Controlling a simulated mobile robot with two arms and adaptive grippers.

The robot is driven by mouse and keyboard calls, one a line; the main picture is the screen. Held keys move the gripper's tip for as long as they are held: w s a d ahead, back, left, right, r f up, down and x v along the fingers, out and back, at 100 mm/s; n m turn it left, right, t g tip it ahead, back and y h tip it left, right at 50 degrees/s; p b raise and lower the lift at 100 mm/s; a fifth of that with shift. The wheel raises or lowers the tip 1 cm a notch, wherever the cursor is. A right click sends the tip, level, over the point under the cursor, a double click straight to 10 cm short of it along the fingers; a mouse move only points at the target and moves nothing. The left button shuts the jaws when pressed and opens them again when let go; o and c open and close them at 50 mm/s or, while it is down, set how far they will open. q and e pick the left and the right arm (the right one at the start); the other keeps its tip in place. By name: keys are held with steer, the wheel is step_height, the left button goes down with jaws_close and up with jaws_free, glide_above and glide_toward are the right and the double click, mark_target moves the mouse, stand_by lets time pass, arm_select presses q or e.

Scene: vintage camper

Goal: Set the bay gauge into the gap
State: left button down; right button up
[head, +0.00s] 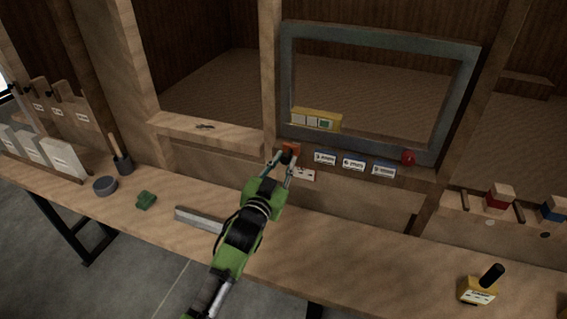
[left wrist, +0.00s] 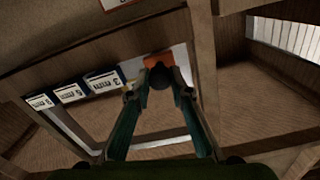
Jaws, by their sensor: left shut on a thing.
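My left gripper (head: 284,158) is shut on the dark round knob of an orange block, which I take to be the bay gauge (head: 292,148). The left wrist view shows the knob between the fingertips (left wrist: 156,88) and the orange block (left wrist: 159,61) just beyond it. The block is by the lower left corner of the grey window frame (head: 285,85), close to the wooden post. Whether it is inside a gap or in front of it, I cannot tell. My right gripper is not in view.
Blue-and-white millimetre labels (head: 354,165) line the ledge right of the gripper. A red knob (head: 408,158) is at the frame's lower right. A yellow level (head: 316,119) lies on the frame's bottom bar. A metal strip (head: 199,219) and a yellow block with black handle (head: 480,289) are on the bench.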

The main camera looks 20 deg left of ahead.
mark_target(289, 151)
arm_select(q)
steer(key=w+b, duration=0.1)
steer(key=w, duration=0.3)
steer(key=shift+w, duration=0.1)
steer(key=shift+r, duration=0.15)
steer(key=c, duration=2)
jaws_free()
steer(key=shift+o, duration=0.9)
steer(key=shift+w+d+f, duration=0.1)
steer(key=shift+w+f, duration=0.05)
steer(key=shift+f, duration=0.05)
steer(key=s, duration=1.2)
steer(key=shift+a, duration=0.2)
